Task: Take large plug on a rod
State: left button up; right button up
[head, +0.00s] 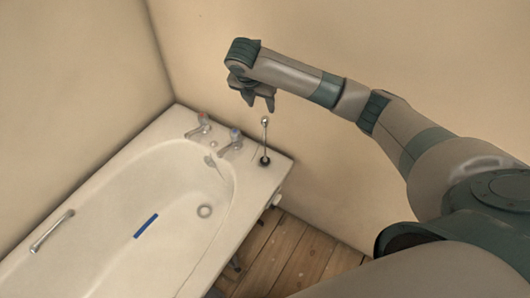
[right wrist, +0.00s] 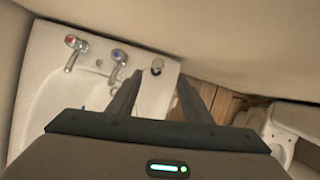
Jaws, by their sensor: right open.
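The large plug on a rod (head: 265,140) stands upright on the corner of the bathtub's rim, right of the taps. Its dark base rests on the rim and a thin rod rises to a small shiny ball at the top. In the right wrist view the plug (right wrist: 157,67) shows from above, beyond and between the fingertips. My right gripper (head: 259,108) is open and empty, above the ball end and apart from it. In the right wrist view the right gripper's two fingers (right wrist: 160,88) are spread. My left gripper is not in view.
The white bathtub (head: 100,230) has two taps, red-marked (head: 199,126) and blue-marked (head: 231,140), beside the plug. A blue strip (head: 146,226) lies inside. Walls stand close behind. A wooden floor (head: 300,255) is at right; a white fixture (right wrist: 285,125) shows in the right wrist view.

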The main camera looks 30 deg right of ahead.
aim_at(265, 118)
jog(key=p+x, duration=0.2)
jog(key=x, duration=0.9)
jog(key=shift+f, duration=0.1)
jog(key=shift+p+x, duration=0.75)
jog(key=shift+x, duration=0.05)
jog(key=shift+a+p+x, duration=0.2)
jog(key=shift+p+x, duration=0.15)
jog(key=shift+x, duration=1.45)
grip_shut()
